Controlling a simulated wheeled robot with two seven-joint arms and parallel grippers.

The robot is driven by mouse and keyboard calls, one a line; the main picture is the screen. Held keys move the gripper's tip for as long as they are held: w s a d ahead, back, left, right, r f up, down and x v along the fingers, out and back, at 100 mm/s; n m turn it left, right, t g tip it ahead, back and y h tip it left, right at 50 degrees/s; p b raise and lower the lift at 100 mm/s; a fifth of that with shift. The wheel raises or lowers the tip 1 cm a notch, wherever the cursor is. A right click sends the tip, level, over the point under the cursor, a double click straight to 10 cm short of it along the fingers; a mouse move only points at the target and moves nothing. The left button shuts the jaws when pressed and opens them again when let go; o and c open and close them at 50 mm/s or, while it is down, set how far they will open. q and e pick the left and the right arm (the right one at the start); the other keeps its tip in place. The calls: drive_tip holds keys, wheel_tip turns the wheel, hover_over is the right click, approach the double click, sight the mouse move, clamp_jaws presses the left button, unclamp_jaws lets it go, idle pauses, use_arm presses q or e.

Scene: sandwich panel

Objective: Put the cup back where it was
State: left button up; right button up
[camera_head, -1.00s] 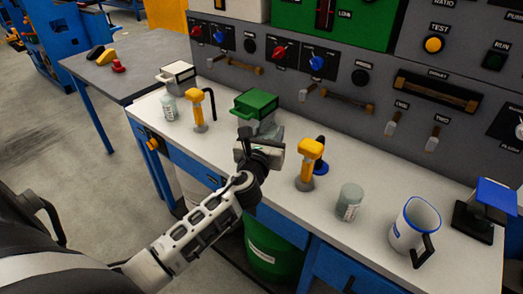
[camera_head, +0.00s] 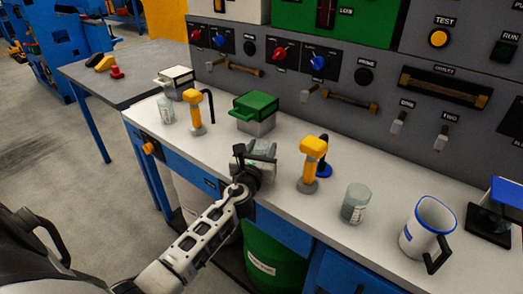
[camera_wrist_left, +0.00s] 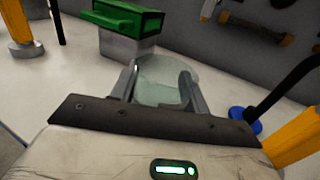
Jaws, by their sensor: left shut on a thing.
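A pale, translucent greenish cup (camera_wrist_left: 160,84) sits between the fingers of my left gripper (camera_head: 256,160), which is shut on it. In the wrist view the cup's upper part shows beyond the two fingers (camera_wrist_left: 158,88), and its lower part is hidden by the gripper. In the head view the cup (camera_head: 263,150) is partly covered by the gripper, in front of the green-lidded box and left of a yellow-topped tap. I cannot tell whether the cup touches the counter. My right gripper is not in view.
The white counter (camera_head: 330,215) carries a green-lidded box (camera_head: 254,115), yellow-topped taps (camera_head: 312,160) and (camera_head: 193,110), and a greenish jar (camera_head: 356,203). A blue-rimmed white mug (camera_head: 424,228) stands at the right. The control panel (camera_head: 350,95) rises behind.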

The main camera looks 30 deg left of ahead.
use_arm(q)
drive_tip(key=shift+f, duration=0.2)
drive_tip(key=o, duration=1)
drive_tip(key=shift+o, duration=0.2)
drive_tip(key=shift+r, duration=0.15)
